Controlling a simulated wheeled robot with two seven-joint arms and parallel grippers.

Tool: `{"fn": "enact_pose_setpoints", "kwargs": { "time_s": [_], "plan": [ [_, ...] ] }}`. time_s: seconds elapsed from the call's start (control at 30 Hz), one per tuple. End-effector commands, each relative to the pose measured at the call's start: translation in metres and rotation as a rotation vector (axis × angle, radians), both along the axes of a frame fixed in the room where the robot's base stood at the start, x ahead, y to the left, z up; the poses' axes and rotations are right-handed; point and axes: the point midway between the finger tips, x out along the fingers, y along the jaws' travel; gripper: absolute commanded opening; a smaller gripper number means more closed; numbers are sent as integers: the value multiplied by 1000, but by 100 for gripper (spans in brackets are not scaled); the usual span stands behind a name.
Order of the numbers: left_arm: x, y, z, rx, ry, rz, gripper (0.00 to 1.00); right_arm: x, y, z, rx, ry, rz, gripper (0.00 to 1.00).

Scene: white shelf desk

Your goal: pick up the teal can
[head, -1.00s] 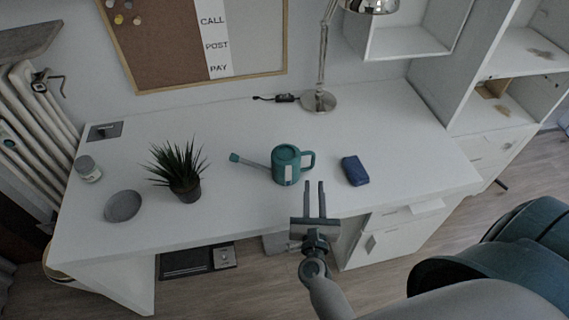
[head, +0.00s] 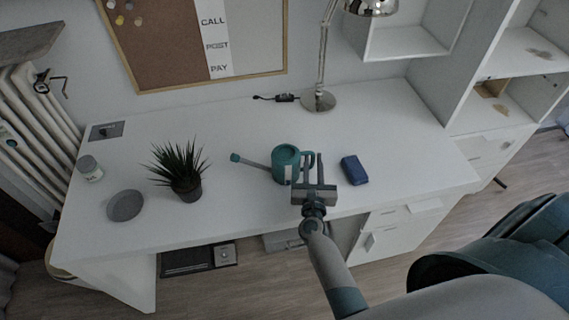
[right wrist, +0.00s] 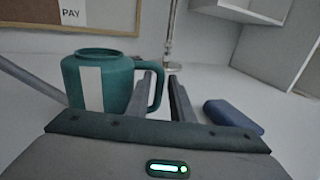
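The teal can (head: 285,157) is a small watering can with a white stripe, standing upright on the desk. Its spout points left and its loop handle points right. It also shows in the right wrist view (right wrist: 118,85), left of centre. My right gripper (head: 313,160) is open at the can's handle side. In the right wrist view, the handle shows between the two fingers (right wrist: 164,82), and the left finger partly overlaps it. I cannot tell whether a finger touches it. My left gripper is not in view.
A blue block (head: 354,170) lies close to the right of my right gripper. A potted plant (head: 183,172), a grey dish (head: 125,205) and a jar (head: 89,168) stand to the left. A lamp base (head: 318,100) is behind. The white desk (head: 400,130) is clear at the right.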

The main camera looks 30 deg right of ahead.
Motion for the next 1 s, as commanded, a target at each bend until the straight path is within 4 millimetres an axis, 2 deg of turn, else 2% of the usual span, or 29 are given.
{"fn": "enact_pose_setpoints", "kwargs": {
  "time_s": [0.23,0.6,1.0],
  "plan": [
    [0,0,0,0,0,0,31,9,-5,0,0,-1,0,21],
    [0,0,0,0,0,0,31,48,-26,0,1,0,0,21],
    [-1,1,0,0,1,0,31,51,-27,0,0,0,0,21]
  ]
}}
